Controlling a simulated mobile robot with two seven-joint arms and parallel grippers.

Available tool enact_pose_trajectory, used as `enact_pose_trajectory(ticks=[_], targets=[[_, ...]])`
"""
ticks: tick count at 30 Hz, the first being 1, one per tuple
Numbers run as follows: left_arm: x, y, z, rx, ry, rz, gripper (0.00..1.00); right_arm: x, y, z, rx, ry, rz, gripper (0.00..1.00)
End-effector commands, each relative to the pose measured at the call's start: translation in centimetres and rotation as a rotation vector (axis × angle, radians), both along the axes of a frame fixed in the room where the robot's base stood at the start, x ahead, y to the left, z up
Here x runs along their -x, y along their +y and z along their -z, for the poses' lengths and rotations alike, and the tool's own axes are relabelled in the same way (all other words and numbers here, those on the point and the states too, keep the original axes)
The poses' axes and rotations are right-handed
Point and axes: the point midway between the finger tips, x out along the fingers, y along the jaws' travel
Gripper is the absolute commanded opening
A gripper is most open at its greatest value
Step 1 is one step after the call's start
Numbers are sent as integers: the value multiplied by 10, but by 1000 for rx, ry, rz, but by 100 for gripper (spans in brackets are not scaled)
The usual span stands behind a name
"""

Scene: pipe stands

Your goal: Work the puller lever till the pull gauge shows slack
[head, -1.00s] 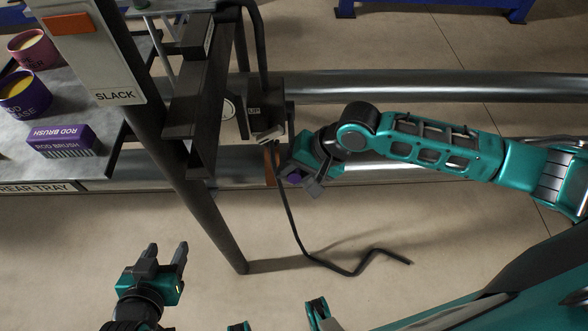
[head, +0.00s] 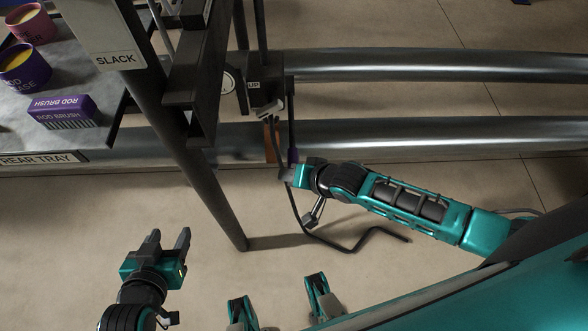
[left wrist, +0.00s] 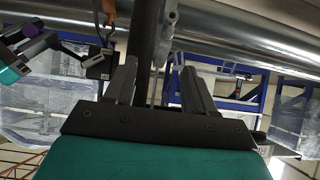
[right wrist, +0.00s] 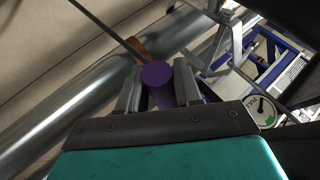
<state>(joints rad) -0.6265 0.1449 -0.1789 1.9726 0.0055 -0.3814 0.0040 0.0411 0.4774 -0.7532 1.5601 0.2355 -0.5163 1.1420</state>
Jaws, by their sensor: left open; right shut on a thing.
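The puller (head: 262,97) is a dark block hanging at the pipes, with a small pale label on its face. Its lever (head: 291,110) points toward the front and ends in a purple grip (head: 292,155). My right gripper (head: 290,172) is shut on that grip, which shows between its fingers in the right wrist view (right wrist: 157,74). A round dial (head: 228,80) is partly hidden by a dark upright; in the right wrist view the dial (right wrist: 262,110) shows green, its reading too small to tell. A pale panel marked SLACK (head: 100,30) is cut off at the top. My left gripper (head: 168,240) is open and empty.
A rear tray (head: 100,140) at left holds a purple rod brush box (head: 62,107) and tubs. A dark slanting post (head: 205,190) stands between it and the puller. Steel pipes (head: 430,65) run across. A bent dark rod (head: 350,245) hangs over clear floor.

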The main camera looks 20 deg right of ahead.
Motion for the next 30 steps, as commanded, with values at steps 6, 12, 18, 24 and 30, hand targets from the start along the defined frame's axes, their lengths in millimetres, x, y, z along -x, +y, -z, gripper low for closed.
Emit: enact_pose_trajectory(ticks=[6, 12, 18, 24, 30], targets=[[-11, -4, -11, 9, -31, 6, 55, -1, -1, 4, 7, -17, 0, 0], [-10, -4, -10, 8, -28, 5, 55, -1, -1, 4, 7, -16, 0, 37], [-8, -2, -7, 6, -20, 3, 55, -1, -1, 4, 7, -15, 0, 55], [-7, -2, -6, 5, -18, 2, 55, 0, -1, 4, 7, -14, -1, 55], [-7, -1, -13, 3, -22, 2, 55, 9, -6, -9, 6, -14, 0, 55]])
